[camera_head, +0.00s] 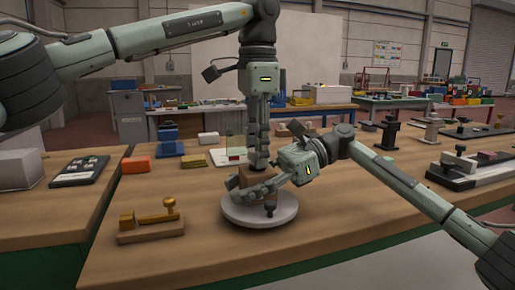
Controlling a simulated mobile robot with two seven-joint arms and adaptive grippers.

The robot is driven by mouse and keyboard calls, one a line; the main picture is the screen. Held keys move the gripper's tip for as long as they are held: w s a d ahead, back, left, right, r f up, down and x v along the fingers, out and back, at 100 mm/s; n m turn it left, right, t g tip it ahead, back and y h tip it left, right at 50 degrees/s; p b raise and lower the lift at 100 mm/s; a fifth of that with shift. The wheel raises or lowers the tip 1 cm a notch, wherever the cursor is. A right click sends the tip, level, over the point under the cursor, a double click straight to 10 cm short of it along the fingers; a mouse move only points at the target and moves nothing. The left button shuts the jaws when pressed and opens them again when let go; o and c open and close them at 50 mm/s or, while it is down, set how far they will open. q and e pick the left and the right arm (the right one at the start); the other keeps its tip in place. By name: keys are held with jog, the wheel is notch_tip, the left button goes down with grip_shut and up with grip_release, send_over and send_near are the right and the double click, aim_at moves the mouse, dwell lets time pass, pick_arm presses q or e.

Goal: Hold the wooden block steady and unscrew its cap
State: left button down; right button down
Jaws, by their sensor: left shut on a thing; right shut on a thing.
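The wooden block (241,182) is brown and stands over a round pale-grey disc (232,213) on the workbench. My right gripper (247,192) comes in from the right and is shut on the block's side, its fingers covering much of it. My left gripper (259,166) points straight down from above and is shut at the top of the block, where the cap sits. The cap is hidden by the fingers, so its thread and any gap to the block cannot be seen.
A wooden fixture with a yellow handle (150,228) lies at front left. An orange block (136,165), a blue clamp (169,141) and a yellow block (194,161) lie behind it. Dark-based fixtures (470,165) stand at right. The bench (190,255) is clear in front.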

pick_arm(q)
jog(key=shift+n, duration=0.4)
jog(key=c, duration=1.1)
grip_release()
jog(key=shift+c, duration=0.2)
jog(key=shift+r, duration=0.1)
